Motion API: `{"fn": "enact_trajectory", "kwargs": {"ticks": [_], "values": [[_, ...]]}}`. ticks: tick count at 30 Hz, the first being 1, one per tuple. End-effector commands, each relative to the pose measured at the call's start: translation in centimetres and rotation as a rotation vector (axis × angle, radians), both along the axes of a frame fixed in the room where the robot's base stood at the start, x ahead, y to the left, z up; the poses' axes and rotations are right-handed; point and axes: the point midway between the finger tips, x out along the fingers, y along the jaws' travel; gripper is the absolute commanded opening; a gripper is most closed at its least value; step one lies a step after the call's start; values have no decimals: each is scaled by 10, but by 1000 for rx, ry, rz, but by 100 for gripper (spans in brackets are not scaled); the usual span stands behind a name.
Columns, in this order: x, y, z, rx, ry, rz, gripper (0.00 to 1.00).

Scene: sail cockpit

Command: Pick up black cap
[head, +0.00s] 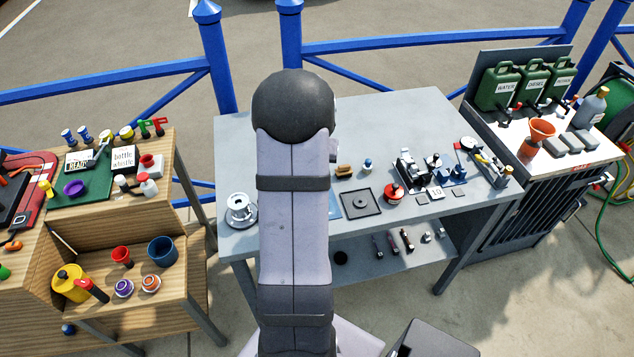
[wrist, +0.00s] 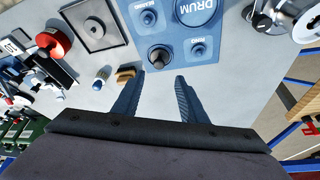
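A small round black cap (wrist: 160,57) sits on the near edge of a blue labelled panel (wrist: 178,38) in the wrist view. My gripper (wrist: 160,78) is open and empty, its two dark fingers pointing towards the panel. The cap shows just beyond the fingertips, in line with the gap between them and apart from both. In the head view my arm hides the cap and my gripper; only a strip of the blue panel (head: 333,206) shows beside the arm.
The panel lies on a grey table (head: 420,120). Near it are a square black plate (wrist: 96,24), a wooden brush (wrist: 125,75), a small blue-and-white bottle (wrist: 102,73), a red round part (wrist: 53,42) and a silver winch part (head: 240,210). The table's back is clear.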

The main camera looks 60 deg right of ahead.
Motion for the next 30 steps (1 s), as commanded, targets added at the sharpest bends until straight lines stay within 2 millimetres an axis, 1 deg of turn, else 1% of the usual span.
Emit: {"fn": "enact_trajectory", "kwargs": {"ticks": [5, 13, 20, 23, 30], "values": [[0, 0, -2, 4, -2, -8, 39], [2, -6, -18, 5, 0, -8, 39], [2, -7, -21, 5, 0, -8, 39], [2, -9, -26, 7, 1, -8, 39], [2, -16, -48, 8, 1, -8, 39]]}}
